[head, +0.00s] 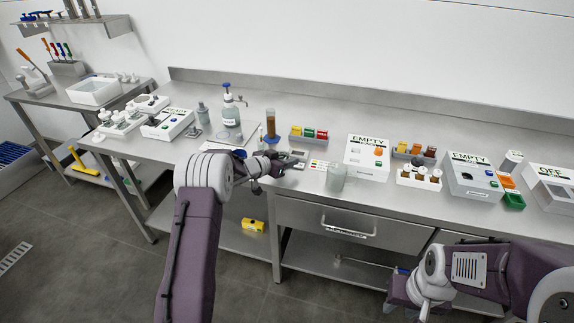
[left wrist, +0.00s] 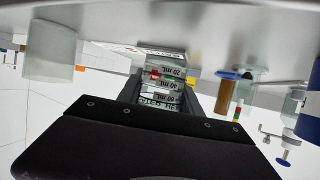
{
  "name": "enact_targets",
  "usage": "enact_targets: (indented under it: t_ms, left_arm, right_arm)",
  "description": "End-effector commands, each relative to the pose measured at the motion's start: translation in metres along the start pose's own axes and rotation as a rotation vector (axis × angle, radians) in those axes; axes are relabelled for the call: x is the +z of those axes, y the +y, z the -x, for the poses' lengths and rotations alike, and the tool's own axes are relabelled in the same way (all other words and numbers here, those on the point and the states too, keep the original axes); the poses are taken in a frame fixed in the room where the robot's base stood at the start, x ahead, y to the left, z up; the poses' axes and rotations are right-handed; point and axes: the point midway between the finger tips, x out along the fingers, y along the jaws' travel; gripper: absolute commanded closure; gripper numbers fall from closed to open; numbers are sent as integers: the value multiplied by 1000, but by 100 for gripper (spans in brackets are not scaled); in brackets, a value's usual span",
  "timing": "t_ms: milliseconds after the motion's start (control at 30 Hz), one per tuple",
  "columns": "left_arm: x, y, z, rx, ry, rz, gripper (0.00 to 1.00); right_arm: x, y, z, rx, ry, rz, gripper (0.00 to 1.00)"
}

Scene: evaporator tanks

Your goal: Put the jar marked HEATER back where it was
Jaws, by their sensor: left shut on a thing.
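My left gripper (head: 283,167) is over the front part of the steel bench. In the left wrist view its fingers (left wrist: 163,98) are shut on a clear jar (left wrist: 163,72) with mL marks. The lettering there is upside down and partly covered, so I cannot read the word HEATER. In the head view the gripper hides most of this jar, and I cannot tell if it touches the bench. A second, frosted jar (head: 337,178) stands to the right of the gripper and shows in the left wrist view (left wrist: 50,52). My right gripper (head: 420,300) is low in front of the bench; its jaws are unclear.
Behind the left gripper stand a brown-filled cylinder (head: 270,124) and a bottle with a blue top (head: 230,108). White EMPTY boxes (head: 367,158) (head: 472,180) and a rack of small bottles (head: 420,180) stand to the right. A white READY box (head: 167,124) is at left. The bench's back strip is clear.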

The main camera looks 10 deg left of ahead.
Motion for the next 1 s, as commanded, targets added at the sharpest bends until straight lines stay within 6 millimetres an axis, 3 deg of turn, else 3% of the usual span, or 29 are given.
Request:
enact_targets:
  t_ms: [100, 467, 500, 533, 867, 1000]
  left_arm:
    - [20, 0, -8, 1, 1, 2, 100]
    - [24, 0, -10, 1, 1, 0, 100]
    - [23, 0, -10, 0, 1, 0, 47]
    - [23, 0, -10, 0, 0, 0, 39]
    - [21, 0, -9, 0, 1, -1, 36]
    - [19, 0, 3, -1, -1, 1, 36]
  right_arm:
    - [1, 0, -6, 0, 0, 0, 64]
    - [1, 0, -7, 0, 0, 0, 64]
    - [1, 0, -6, 0, 0, 0, 64]
    - [1, 0, -6, 0, 0, 0, 64]
    - [1, 0, -6, 0, 0, 0, 64]
    - [0, 0, -5, 0, 0, 0, 64]
